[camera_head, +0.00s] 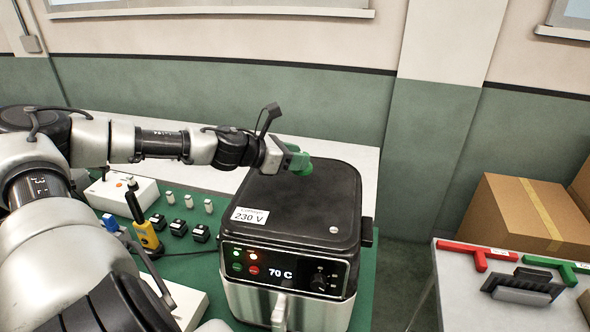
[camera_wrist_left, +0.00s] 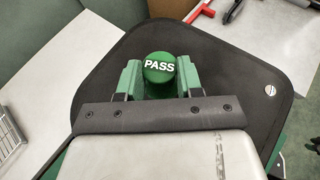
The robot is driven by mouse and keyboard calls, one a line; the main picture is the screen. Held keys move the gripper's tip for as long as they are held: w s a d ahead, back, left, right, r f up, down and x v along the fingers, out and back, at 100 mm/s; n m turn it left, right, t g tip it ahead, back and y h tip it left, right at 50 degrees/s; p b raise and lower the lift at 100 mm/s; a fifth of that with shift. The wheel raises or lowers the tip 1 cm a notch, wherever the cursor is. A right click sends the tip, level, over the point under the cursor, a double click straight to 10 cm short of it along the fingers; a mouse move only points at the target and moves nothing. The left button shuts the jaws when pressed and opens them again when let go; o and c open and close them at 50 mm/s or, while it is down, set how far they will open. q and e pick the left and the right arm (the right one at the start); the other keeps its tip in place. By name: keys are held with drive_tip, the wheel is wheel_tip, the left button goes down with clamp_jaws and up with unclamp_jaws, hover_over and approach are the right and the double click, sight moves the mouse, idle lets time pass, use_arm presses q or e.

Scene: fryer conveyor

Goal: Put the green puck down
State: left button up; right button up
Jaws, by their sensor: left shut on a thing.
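The green puck (camera_wrist_left: 159,67), marked PASS, is between the green fingers of my left gripper (camera_wrist_left: 158,80) in the left wrist view. The left gripper is shut on it. In the head view the puck (camera_head: 303,163) shows at the end of my left gripper (camera_head: 294,158), over the black top of the fryer (camera_head: 318,205). I cannot tell whether the puck touches the top. My right gripper is not in view.
The fryer stands on a green mat (camera_head: 362,300); its display reads 70 C. A white box (camera_head: 122,192), a yellow tester (camera_head: 146,237) and several small black blocks lie to the left. A table (camera_head: 470,318) at right holds red (camera_head: 478,252) and green T-handles (camera_head: 566,269). Cardboard boxes (camera_head: 528,215) stand behind it.

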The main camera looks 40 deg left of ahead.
sight(295, 172)
use_arm(q)
drive_tip(key=shift+f, duration=0.4)
wheel_tip(295, 172, down, 3)
drive_tip(key=shift+r+p, duration=0.2)
drive_tip(key=shift+p, duration=0.2)
drive_tip(key=shift+a+f, duration=0.1)
drive_tip(key=shift+f, duration=0.25)
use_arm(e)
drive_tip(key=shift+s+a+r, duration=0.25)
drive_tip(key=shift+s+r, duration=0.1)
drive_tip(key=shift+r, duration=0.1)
use_arm(q)
drive_tip(key=shift+f, duration=0.1)
drive_tip(key=o, duration=1)
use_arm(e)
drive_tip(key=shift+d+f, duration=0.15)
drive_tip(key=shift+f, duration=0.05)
